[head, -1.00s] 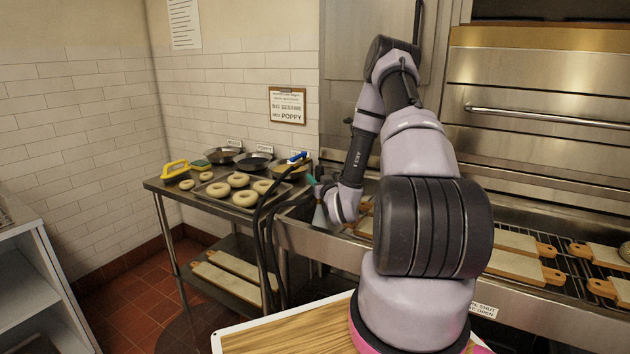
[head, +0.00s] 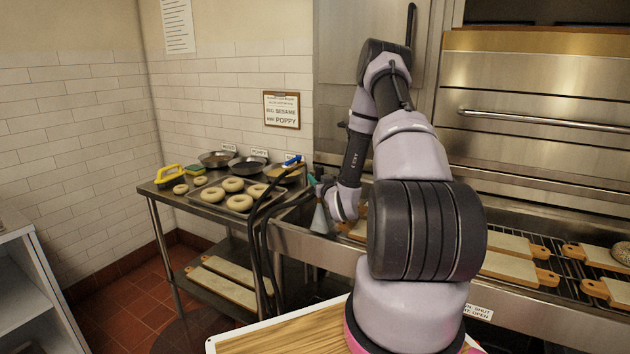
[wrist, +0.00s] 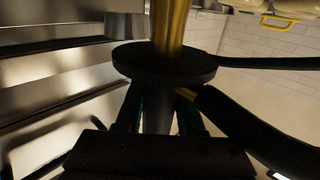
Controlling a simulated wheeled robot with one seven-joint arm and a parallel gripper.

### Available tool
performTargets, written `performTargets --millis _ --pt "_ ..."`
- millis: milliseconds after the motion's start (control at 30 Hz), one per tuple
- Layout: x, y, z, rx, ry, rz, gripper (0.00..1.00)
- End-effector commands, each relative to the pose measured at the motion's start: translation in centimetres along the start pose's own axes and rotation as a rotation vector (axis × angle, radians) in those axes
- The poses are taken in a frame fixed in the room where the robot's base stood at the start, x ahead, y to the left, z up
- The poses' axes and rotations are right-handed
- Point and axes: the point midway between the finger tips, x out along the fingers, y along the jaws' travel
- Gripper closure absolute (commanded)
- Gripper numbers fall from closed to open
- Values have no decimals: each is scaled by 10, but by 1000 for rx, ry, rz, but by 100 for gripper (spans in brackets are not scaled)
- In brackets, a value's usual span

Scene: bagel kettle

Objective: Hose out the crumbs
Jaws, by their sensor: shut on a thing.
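My gripper (head: 317,188) is over the left end of a long steel trough (head: 330,250). In the wrist view my gripper (wrist: 157,118) is shut on a hose tool with a black round collar (wrist: 165,65) and a brass tube (wrist: 171,25). A black hose (head: 258,225) loops up beside the trough toward it, and also shows in the wrist view (wrist: 235,120). A blue piece (head: 293,161) shows at the top of the hose loop. A pale grey cone shape hangs below my gripper; I cannot tell whether it is water. No crumbs can be made out.
Boards (head: 510,268) lie on the trough's rack at right. A wooden worktop (head: 280,335) is in front.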

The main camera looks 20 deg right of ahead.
Motion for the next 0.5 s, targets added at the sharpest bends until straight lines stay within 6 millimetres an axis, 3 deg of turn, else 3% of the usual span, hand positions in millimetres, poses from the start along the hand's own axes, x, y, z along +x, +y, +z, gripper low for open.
performTargets --millis 367,500 --pt "10 11 -1 0 2 -1 100" --pt "5 6 0 1 1 -1 100"
